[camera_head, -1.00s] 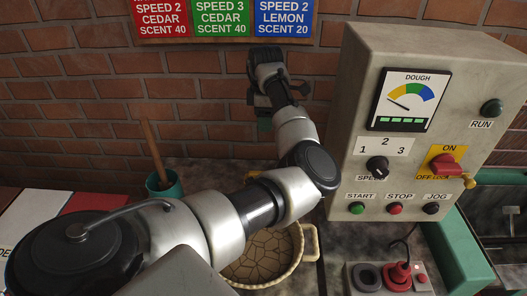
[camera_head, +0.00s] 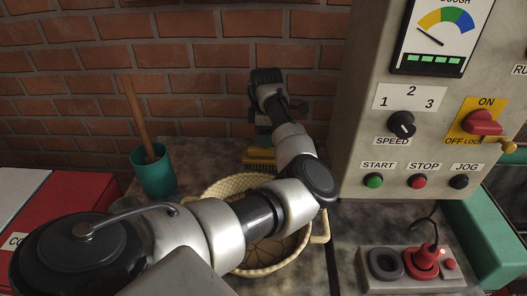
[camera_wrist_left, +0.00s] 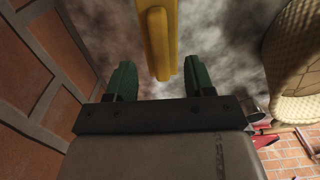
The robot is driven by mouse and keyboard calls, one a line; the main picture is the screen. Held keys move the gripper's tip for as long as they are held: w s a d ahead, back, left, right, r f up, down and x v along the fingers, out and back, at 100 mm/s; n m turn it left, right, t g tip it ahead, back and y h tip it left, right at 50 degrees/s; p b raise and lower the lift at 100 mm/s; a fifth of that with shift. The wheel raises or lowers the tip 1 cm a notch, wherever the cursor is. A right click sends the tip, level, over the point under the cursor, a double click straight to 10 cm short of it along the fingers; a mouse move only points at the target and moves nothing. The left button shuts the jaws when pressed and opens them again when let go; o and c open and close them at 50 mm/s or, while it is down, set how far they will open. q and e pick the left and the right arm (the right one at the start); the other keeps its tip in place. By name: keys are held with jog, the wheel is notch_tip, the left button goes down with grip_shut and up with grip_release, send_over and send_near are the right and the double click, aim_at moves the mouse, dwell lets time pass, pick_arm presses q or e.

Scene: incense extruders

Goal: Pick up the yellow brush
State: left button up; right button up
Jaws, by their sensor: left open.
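The yellow brush (camera_head: 258,157) lies on the dark mottled counter behind the wicker basket, partly hidden by my left arm in the head view. My left gripper (camera_head: 263,137) is above and close to it, against the brick wall side. In the left wrist view the yellow brush (camera_wrist_left: 158,38) shows as a long yellow bar, lined up between the two green fingers of my open left gripper (camera_wrist_left: 160,80). Its near end reaches toward the gap between the fingertips, with space on both sides. Nothing is held. My right gripper is not seen.
The wicker basket (camera_head: 219,190) sits under my left forearm, and its edge also shows in the left wrist view (camera_wrist_left: 276,68). A teal cup (camera_head: 155,178) with a wooden stick stands left. The control box (camera_head: 345,150) and red-knobbed pad (camera_head: 410,284) are right.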

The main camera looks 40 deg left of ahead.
aim_at(264, 150)
pick_arm(q)
jog(key=f, duration=0.5)
jog(key=shift+s+a+f, duration=0.2)
jog(key=shift+a+f, duration=0.1)
jog(key=shift+c, duration=0.3)
grip_shut()
